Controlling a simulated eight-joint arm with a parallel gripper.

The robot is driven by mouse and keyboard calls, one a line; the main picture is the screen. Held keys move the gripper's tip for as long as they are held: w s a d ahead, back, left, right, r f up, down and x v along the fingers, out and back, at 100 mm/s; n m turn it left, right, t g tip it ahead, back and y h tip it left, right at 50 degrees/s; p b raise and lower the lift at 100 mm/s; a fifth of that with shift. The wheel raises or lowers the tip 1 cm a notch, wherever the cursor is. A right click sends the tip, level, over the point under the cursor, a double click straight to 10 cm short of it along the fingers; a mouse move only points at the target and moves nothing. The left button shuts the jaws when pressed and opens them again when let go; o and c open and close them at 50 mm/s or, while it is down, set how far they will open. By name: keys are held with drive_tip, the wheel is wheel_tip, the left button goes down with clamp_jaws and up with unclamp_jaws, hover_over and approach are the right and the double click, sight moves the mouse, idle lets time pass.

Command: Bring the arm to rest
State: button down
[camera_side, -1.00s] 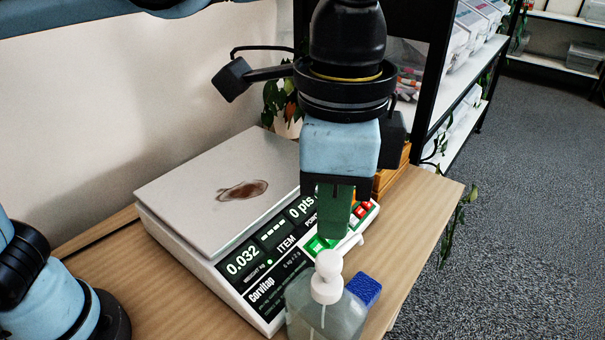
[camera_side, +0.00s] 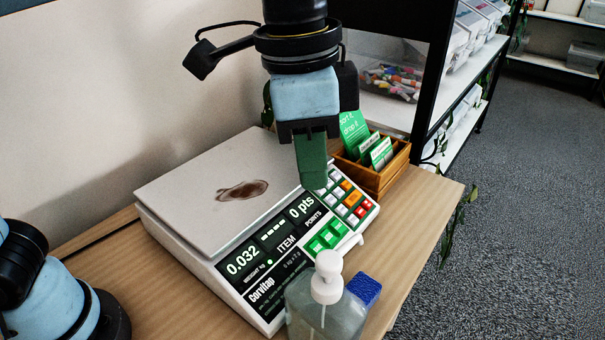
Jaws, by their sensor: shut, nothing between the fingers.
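My gripper (camera_side: 313,184) is shut, with nothing between its green fingers. It points down over the back right part of the scale (camera_side: 195,242), near the keypad (camera_side: 348,203). Whether the fingertips touch the scale cannot be told from this view. The scale's light metal plate (camera_side: 190,180) bears a brown smear or flat brown item (camera_side: 242,190). The scale's display (camera_side: 243,258) reads 0.032 and 0 pts.
A clear pump bottle (camera_side: 327,285) and a blue sponge (camera_side: 364,288) stand at the table's front edge. A wooden box of green cards (camera_side: 372,165) sits behind the keypad. Black shelving (camera_side: 437,85) rises at the back. The wooden table (camera_side: 420,205) is bare at right.

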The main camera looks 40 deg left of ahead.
drive_tip(key=a+f+n+t, duration=0.2)
drive_tip(key=a+f+n, duration=0.1)
drive_tip(key=a, duration=0.4)
drive_tip(key=a+f+n+t, duration=0.2)
drive_tip(key=a+f, duration=0.3)
drive_tip(key=a, duration=0.3)
drive_tip(key=w+a+f+n+t, duration=0.1)
drive_tip(key=a+f+n, duration=0.3)
drive_tip(key=a, duration=0.4)
drive_tip(key=shift+a+f+n+t+y, duration=0.25)
drive_tip(key=shift+f+n+t+y, duration=0.15)
drive_tip(key=shift+f+t, duration=0.2)
